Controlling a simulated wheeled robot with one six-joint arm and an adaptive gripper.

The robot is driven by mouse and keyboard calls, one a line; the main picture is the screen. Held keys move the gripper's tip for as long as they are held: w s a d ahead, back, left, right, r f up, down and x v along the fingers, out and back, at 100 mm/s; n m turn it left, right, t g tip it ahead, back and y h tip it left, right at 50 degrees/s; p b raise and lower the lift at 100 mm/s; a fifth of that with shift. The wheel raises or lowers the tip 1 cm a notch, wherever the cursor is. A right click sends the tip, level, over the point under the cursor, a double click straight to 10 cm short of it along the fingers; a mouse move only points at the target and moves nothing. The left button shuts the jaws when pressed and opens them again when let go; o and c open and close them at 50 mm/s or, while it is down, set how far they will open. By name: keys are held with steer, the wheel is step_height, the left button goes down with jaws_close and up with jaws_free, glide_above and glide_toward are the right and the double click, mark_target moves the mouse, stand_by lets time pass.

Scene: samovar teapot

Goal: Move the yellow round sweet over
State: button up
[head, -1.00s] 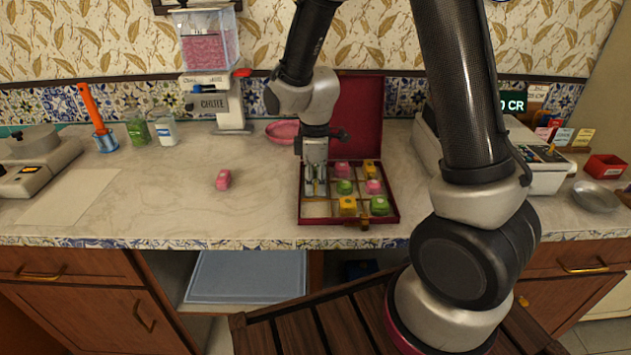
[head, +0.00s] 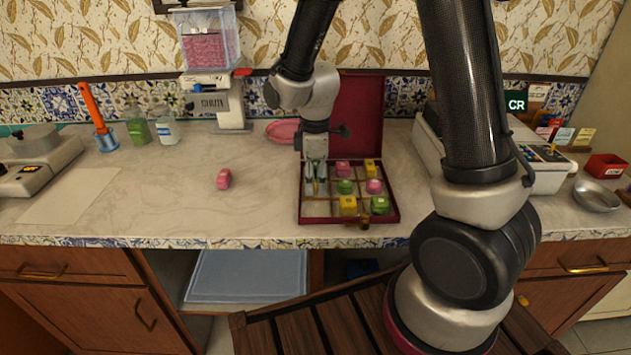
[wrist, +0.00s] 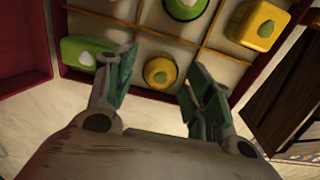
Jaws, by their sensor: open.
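The yellow round sweet (wrist: 160,71) lies in the middle compartment of the left column of the red box (head: 336,220). In the wrist view it shows between my gripper's two parted fingers, with a green mark on its top. My gripper (head: 315,189) points down over that left column, open and holding nothing. In the head view the fingers mostly hide the sweet. I cannot tell how far down beside it the fingertips reach. In the wrist view a green square sweet (wrist: 88,52) is beside the left finger, and the compartment beyond the right finger looks empty.
Other sweets fill compartments to the right, among them a yellow square one (head: 348,205) and a green round one (head: 345,187). The box lid (head: 358,112) stands open behind. A pink sweet (head: 223,179) lies on the counter to the left, with clear marble around it.

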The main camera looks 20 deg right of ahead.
mark_target(316, 181)
step_height(316, 181, up, 11)
steer(key=s+d+r+m+t, duration=0.2)
steer(key=s+d+r+m, duration=0.3)
steer(key=s+d+m, duration=0.2)
steer(key=s+d+r+m+t, duration=0.2)
steer(key=s+d+r+m, duration=0.4)
steer(key=s, duration=0.6)
steer(key=shift+d+r+m, duration=0.2)
steer(key=shift+d+m, duration=0.5)
steer(key=shift+d, duration=0.25)
